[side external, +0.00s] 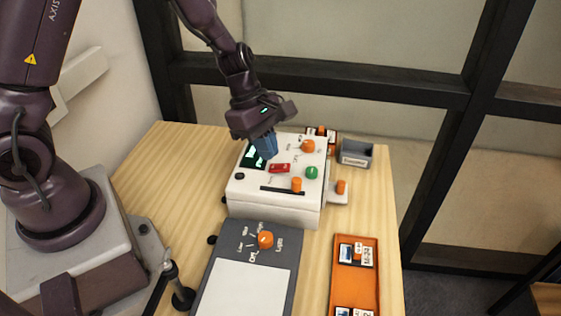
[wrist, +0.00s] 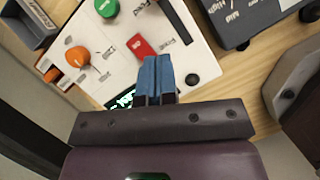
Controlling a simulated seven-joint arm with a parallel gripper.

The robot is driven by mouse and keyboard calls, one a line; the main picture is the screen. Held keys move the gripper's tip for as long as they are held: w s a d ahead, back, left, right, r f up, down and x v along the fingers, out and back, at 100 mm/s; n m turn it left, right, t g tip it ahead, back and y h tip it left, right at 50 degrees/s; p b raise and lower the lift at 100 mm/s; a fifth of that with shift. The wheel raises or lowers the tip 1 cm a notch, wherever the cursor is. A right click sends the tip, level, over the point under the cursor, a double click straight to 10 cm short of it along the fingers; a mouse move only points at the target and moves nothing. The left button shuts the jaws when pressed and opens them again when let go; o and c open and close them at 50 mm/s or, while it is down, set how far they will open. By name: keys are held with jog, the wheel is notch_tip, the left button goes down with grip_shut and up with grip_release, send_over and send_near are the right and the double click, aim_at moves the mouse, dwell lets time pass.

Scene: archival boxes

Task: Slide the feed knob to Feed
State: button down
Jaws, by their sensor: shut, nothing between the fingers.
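The white control box (side external: 275,215) sits on the wooden table. A black slot (side external: 278,190) runs along the near part of its top. My gripper (side external: 269,154) is above the box's far left part, by the display, apart from the slider knob. Its blue fingers are together and empty. In the wrist view, the fingertips (wrist: 156,60) are close to the red switch (wrist: 140,46).
The box top also carries a green button (side external: 311,172), an orange rotary knob (side external: 308,146) and a dark display (side external: 251,159). A grey panel with an orange dial (side external: 265,240) lies in front. An orange tray (side external: 341,285) is at right; a grey bin (side external: 356,154) is behind.

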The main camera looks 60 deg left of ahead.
jog(key=v, duration=0.7)
jog(key=shift+r, duration=0.25)
jog(key=shift+s+a, duration=0.1)
jog(key=s+r+m+t+y, duration=0.4)
jog(key=s+r+m, duration=1)
jog(key=m, duration=0.7)
jog(key=shift+s+d+r+m, duration=0.15)
jog(key=shift+s+d+m, duration=0.15)
jog(key=shift+s, duration=0.15)
